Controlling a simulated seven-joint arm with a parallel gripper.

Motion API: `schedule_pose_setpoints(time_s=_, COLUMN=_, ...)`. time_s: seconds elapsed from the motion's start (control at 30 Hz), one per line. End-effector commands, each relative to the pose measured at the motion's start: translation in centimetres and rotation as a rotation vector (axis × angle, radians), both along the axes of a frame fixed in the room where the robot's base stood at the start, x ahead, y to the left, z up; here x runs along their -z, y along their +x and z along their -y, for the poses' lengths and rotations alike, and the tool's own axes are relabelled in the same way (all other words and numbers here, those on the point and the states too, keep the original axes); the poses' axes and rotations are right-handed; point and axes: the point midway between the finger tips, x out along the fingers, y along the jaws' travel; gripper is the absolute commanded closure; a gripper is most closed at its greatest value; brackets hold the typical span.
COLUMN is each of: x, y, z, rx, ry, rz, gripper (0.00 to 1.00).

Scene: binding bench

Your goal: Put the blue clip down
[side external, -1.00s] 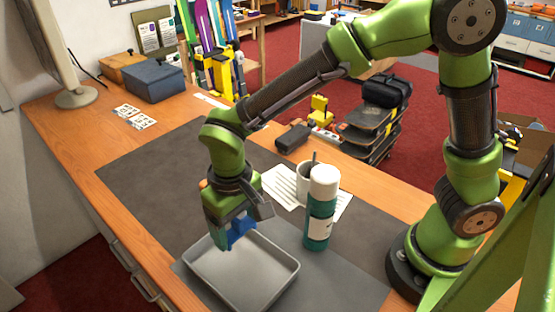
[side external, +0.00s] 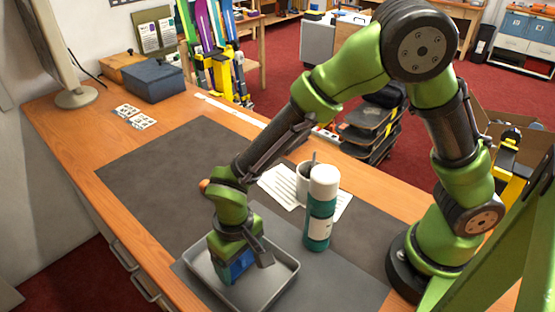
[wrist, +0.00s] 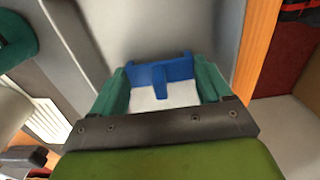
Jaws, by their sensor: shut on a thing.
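The blue clip (wrist: 160,72) is between the two green fingers of my gripper (wrist: 163,90) in the wrist view, with a white surface showing beside it. In the side external view my gripper (side external: 236,268) points down inside the grey tray (side external: 283,278), shut on the blue clip (side external: 238,264). The clip is low over the tray floor. I cannot tell whether it touches the floor, as the gripper hides part of it.
A green bottle with a white cap (side external: 319,210) stands just right of the tray. A mug (side external: 304,182) and paper sheets (side external: 280,186) are behind it. A blue-grey box (side external: 153,82) and small cards (side external: 134,117) are at the far left. The dark mat (side external: 160,180) is clear left of the tray.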

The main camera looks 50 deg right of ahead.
Motion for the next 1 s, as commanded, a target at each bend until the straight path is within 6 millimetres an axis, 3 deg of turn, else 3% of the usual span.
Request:
schedule_pose_setpoints(time_s=0.2, x=0.3, y=0.0, z=0.0, rx=-0.001, ry=0.0, rz=0.0, gripper=0.52)
schedule_pose_setpoints(time_s=0.23, x=0.3, y=0.0, z=0.0, rx=-0.001, ry=0.0, rz=0.0, gripper=0.17)
schedule_pose_setpoints(time_s=0.37, x=0.3, y=0.0, z=0.0, rx=-0.001, ry=0.0, rz=0.0, gripper=0.0)
schedule_pose_setpoints(time_s=0.67, x=-0.3, y=0.0, z=0.0, rx=0.0, ry=0.001, rz=0.001, gripper=0.0)
schedule_pose_setpoints(time_s=0.77, x=-1.6, y=0.1, z=-0.1, rx=-0.001, ry=0.003, rz=0.003, gripper=0.0)
schedule_pose_setpoints(time_s=1.0, x=-6.8, y=0.1, z=-0.1, rx=0.0, ry=0.005, rz=0.005, gripper=0.0)
